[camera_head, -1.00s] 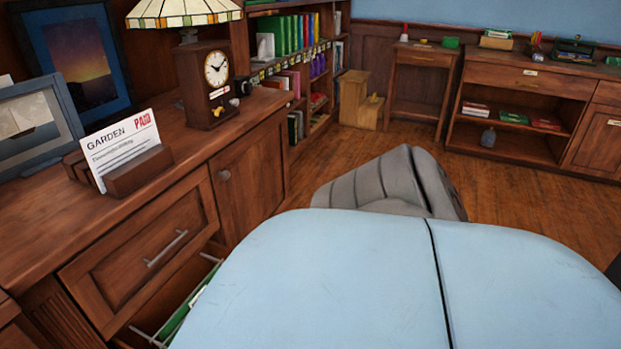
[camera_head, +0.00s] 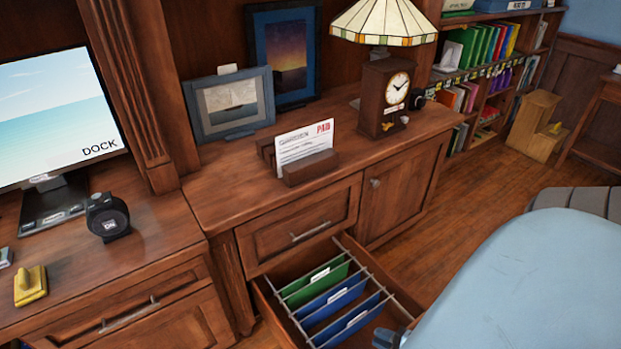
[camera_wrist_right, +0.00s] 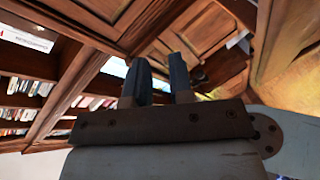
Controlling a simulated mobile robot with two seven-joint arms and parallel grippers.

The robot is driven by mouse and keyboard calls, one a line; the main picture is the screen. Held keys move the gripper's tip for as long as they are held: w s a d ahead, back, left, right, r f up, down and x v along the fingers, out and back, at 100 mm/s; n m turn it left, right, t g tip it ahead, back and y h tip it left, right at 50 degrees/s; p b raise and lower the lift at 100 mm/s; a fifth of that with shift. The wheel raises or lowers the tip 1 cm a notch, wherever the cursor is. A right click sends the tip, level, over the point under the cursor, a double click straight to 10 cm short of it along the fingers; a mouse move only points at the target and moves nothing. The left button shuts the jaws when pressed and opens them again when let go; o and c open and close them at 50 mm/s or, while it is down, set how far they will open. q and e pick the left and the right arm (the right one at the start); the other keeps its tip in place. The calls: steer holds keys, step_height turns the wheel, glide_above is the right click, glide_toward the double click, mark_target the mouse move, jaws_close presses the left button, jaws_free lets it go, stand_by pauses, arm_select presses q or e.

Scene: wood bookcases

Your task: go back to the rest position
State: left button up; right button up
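My right gripper (camera_head: 388,338) shows at the bottom edge of the head view, beside the front right of an open drawer (camera_head: 270,302). Most of it is cut off or hidden by my pale blue arm. In the right wrist view its two dark fingers (camera_wrist_right: 158,60) stand apart with nothing between them. The drawer holds green and blue hanging folders (camera_head: 335,302). My left gripper is not in view.
A wooden cabinet (camera_head: 225,190) carries a card holder (camera_head: 310,168), a clock (camera_head: 384,100), a lamp (camera_head: 384,22) and picture frames. A monitor (camera_head: 55,115) stands at left. Open floor (camera_head: 460,205) lies to the right, before a bookcase (camera_head: 468,75).

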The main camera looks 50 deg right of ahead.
arm_select(q)
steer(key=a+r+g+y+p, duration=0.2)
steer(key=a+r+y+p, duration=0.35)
steer(key=p, duration=1.75)
arm_select(e)
steer(key=w+a+r+m, duration=0.3)
steer(key=w+a+r, duration=0.35)
steer(key=r, duration=0.75)
steer(key=w+a+r+m+g, duration=0.15)
steer(key=w+a+r, duration=0.5)
steer(key=r, duration=0.75)
steer(key=w+a+r+m, duration=0.4)
steer(key=w+r, duration=0.5)
steer(key=r, duration=0.6)
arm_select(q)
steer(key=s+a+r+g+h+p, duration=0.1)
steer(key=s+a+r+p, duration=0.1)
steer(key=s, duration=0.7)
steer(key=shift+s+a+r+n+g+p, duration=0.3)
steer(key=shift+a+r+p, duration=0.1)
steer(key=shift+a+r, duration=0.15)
arm_select(e)
steer(key=s+a+m+g, duration=0.2)
steer(key=s+a+g, duration=0.1)
steer(key=s+a, duration=0.8)
steer(key=shift+s+r+y, duration=0.3)
steer(key=shift+m, duration=0.25)
